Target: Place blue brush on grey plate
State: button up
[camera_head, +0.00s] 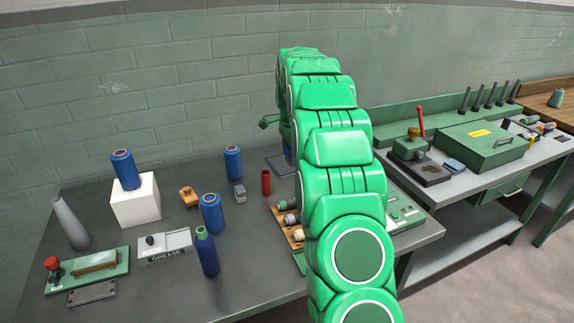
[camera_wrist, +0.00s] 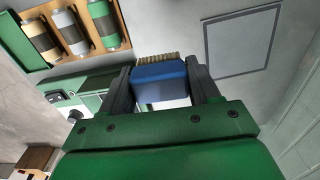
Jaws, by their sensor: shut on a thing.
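In the wrist view my gripper (camera_wrist: 165,88) is shut on the blue brush (camera_wrist: 160,82), with one dark finger on each side of its blue block. The brush's tan bristles (camera_wrist: 158,57) show along its far edge. The grey plate (camera_wrist: 240,42), a flat square with a dark border, lies on the table to the upper right of the brush, apart from it in the picture. In the head view the grey plate (camera_head: 279,164) shows partly at the left of my green arm, which hides most of my gripper.
A wooden rack of spools (camera_wrist: 75,32) lies left of the brush; it also shows in the head view (camera_head: 289,226). A red cylinder (camera_head: 266,182), a small grey block (camera_head: 239,193) and blue spools (camera_head: 233,162) stand left of the plate. The wall is behind.

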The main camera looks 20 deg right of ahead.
jog(key=w+d+f, duration=0.1)
jog(key=w+f, duration=0.1)
jog(key=w, duration=0.3)
send_near(287, 172)
jog(key=shift+s+a+f, duration=0.25)
jog(key=shift+s+f, duration=0.35)
jog(key=shift+s, duration=0.25)
jog(key=shift+w+d+f, duration=0.1)
jog(key=shift+w+f, duration=0.5)
jog(key=shift+f, duration=0.15)
jog(key=shift+w+f, duration=0.2)
jog(key=shift+f, duration=0.05)
jog(key=shift+d+f, duration=0.1)
jog(key=shift+f, duration=1.3)
jog(key=shift+f, duration=0.1)
